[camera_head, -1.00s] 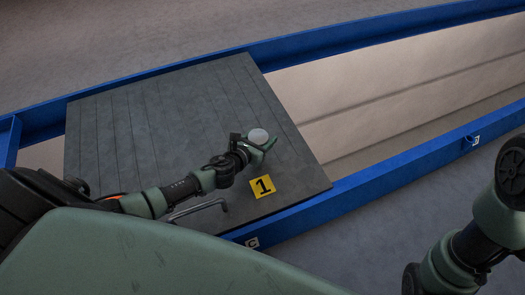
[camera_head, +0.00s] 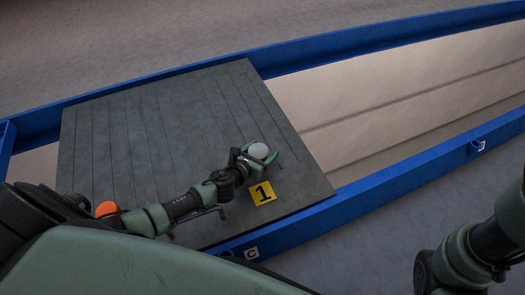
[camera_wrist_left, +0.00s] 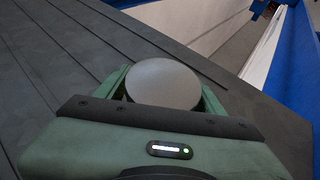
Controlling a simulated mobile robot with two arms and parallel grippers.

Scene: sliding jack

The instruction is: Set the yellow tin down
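The tin shows only its round, pale grey top (camera_head: 259,151); no yellow side is visible. It is over the dark slatted board (camera_head: 100,140), near its right part. My left gripper (camera_head: 260,157) has its green fingers on both sides of the tin. In the left wrist view the grey top (camera_wrist_left: 163,84) sits between the two fingers, which look closed against its sides. The tin's base is hidden, so I cannot tell whether it touches the board. My right arm shows at the right edge, but its gripper is out of view.
A yellow plate marked 1 (camera_head: 262,193) lies on the board just below the tin. A blue frame (camera_head: 400,164) surrounds the board, with a label C (camera_head: 251,253) on its near side. An open pale channel (camera_head: 400,90) lies right of the board. The board's upper left is clear.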

